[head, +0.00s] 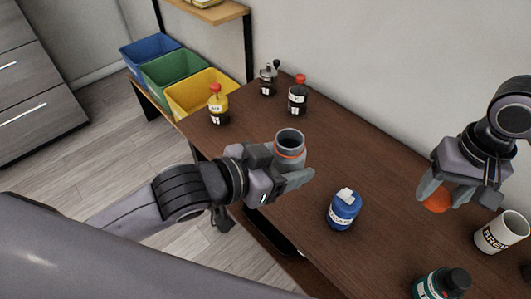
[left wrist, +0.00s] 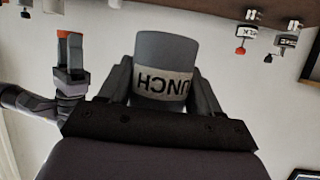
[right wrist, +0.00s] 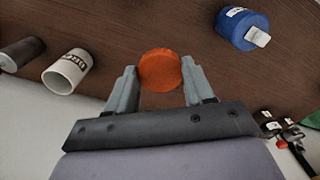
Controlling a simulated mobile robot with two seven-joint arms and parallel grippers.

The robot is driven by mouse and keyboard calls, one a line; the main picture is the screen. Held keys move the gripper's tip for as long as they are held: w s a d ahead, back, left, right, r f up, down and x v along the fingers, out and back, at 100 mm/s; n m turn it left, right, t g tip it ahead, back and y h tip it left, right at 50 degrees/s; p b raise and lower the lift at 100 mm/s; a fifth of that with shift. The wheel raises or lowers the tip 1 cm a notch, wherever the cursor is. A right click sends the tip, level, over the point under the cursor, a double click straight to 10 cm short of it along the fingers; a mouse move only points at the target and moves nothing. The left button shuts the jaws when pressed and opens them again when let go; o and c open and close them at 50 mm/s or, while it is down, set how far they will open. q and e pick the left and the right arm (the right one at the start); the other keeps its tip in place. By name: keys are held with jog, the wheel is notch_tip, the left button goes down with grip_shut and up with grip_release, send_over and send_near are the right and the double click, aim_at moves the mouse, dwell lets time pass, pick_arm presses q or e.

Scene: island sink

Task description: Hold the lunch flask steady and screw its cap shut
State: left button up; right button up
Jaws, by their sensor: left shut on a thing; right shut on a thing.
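The lunch flask (head: 290,143) is a grey cylinder with an orange ring near its open top. My left gripper (head: 288,168) is shut around it and holds it upright. In the left wrist view the flask (left wrist: 166,50) sits between the fingers, its label reading "UNCH" upside down. The orange cap (head: 437,200) is held in my right gripper (head: 440,195), well to the right of the flask and apart from it. In the right wrist view the round cap (right wrist: 160,70) shows between the two fingertips (right wrist: 158,82). The flask's inside looks dark.
A blue jar with a white top (head: 344,209) stands on the brown table (head: 372,185) between my grippers. A white mug (head: 502,233) and a dark green bottle (head: 441,284) stand at the right. Bottles (head: 298,97) and coloured bins (head: 200,93) are at the back left.

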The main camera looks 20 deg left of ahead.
jog(key=shift+a, duration=0.1)
dwell(0.3)
jog(key=w+a+r+n, duration=0.1)
jog(key=a+r, duration=0.3)
jog(key=a, duration=0.3)
jog(key=w+a+r+n, duration=0.1)
jog(key=a+r+n, duration=0.1)
jog(key=a+r, duration=0.4)
jog(key=n, duration=0.2)
send_near(288, 160)
jog(key=shift+w+r, duration=0.75)
jog(key=shift+w, duration=0.35)
jog(key=shift+f, duration=2)
jog(key=shift+f, duration=0.9)
jog(key=shift+f, duration=0.55)
